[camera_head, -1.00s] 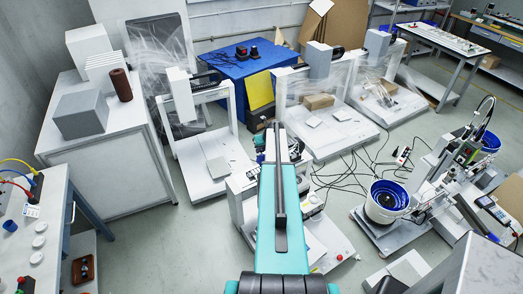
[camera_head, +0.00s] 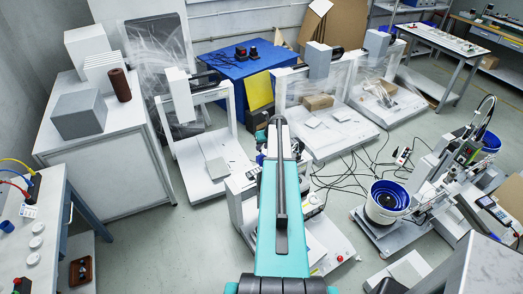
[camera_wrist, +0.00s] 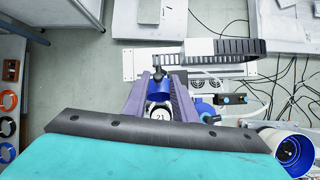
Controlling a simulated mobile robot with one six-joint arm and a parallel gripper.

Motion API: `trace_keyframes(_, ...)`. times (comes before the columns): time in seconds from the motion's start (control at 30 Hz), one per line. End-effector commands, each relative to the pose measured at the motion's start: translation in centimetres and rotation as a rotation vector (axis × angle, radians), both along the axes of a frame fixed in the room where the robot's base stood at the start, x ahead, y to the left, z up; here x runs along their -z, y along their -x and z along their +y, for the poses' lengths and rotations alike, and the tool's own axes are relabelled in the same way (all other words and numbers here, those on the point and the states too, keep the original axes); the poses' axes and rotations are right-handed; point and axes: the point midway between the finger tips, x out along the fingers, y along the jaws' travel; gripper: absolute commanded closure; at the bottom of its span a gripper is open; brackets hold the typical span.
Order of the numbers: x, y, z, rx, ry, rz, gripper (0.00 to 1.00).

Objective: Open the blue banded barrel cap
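My gripper (camera_wrist: 162,80) shows in the wrist view as two grey-purple fingers standing apart. A blue cylindrical part (camera_wrist: 159,95) and a white round piece marked with figures show between them; I cannot tell whether the fingers touch them. My teal arm hides the gripper in the head view.
White gantry machines (camera_head: 215,160) stand behind and beside my arm. Black cables (camera_head: 345,175) lie on the floor between machines and bowl. A white cabinet (camera_head: 110,180) and a bench (camera_head: 45,215) with small parts are at left. A blue table (camera_head: 243,72) is behind.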

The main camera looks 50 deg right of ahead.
Motion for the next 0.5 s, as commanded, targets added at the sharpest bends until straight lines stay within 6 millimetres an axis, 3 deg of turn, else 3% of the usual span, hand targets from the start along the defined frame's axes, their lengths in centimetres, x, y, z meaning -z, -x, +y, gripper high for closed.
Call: trace_keyframes(0.5, -5.7, 3.2, 1.2, 0.003, 0.0, -0.001, 0.75)
